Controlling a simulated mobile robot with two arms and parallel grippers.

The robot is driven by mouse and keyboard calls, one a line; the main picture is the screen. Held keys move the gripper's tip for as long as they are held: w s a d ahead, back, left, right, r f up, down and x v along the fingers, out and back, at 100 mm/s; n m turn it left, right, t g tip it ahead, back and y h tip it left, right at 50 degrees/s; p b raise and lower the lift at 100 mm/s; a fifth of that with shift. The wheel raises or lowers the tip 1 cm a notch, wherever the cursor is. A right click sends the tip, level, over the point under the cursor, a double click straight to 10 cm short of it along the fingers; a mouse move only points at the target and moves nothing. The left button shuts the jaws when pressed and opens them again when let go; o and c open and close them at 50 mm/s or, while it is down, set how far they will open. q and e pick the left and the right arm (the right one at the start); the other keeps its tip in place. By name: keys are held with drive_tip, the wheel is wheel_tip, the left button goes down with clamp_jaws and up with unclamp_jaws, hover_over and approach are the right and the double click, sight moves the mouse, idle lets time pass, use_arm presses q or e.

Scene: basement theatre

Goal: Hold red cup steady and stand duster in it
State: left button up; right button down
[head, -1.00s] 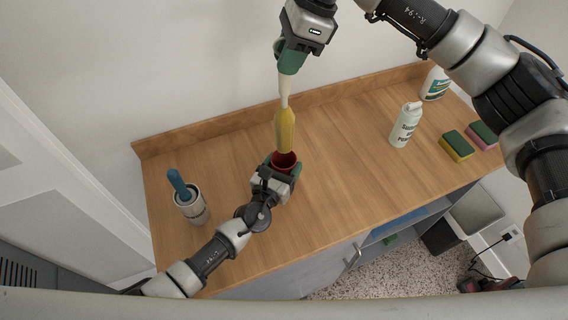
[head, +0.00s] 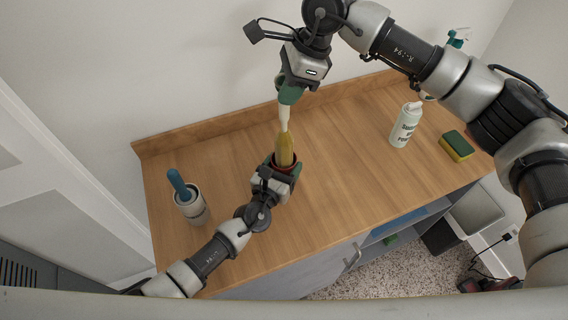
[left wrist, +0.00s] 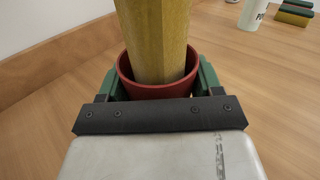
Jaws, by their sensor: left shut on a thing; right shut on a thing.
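The red cup (left wrist: 158,90) stands upright on the wooden counter, and its rim also shows in the head view (head: 294,165). My left gripper (head: 283,170) is shut on the cup, with a green finger on each side of it in the left wrist view (left wrist: 157,82). The duster has a yellow head (head: 285,148) and a white handle (head: 284,116). My right gripper (head: 289,96) is shut on the handle from above. The yellow head reaches down inside the cup's rim (left wrist: 157,40). Its lower end is hidden by the cup.
A pot with a blue-handled tool (head: 192,205) stands at the counter's left. A white bottle (head: 405,125) and a green-yellow sponge (head: 456,146) are at the right. The counter (head: 340,180) between is clear. A wooden ledge runs along the wall.

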drive_tip(key=shift+f, duration=0.4)
drive_tip(key=c, duration=0.9)
unclamp_jaws()
drive_tip(key=v, duration=1.2)
use_arm(q)
drive_tip(key=o, duration=1)
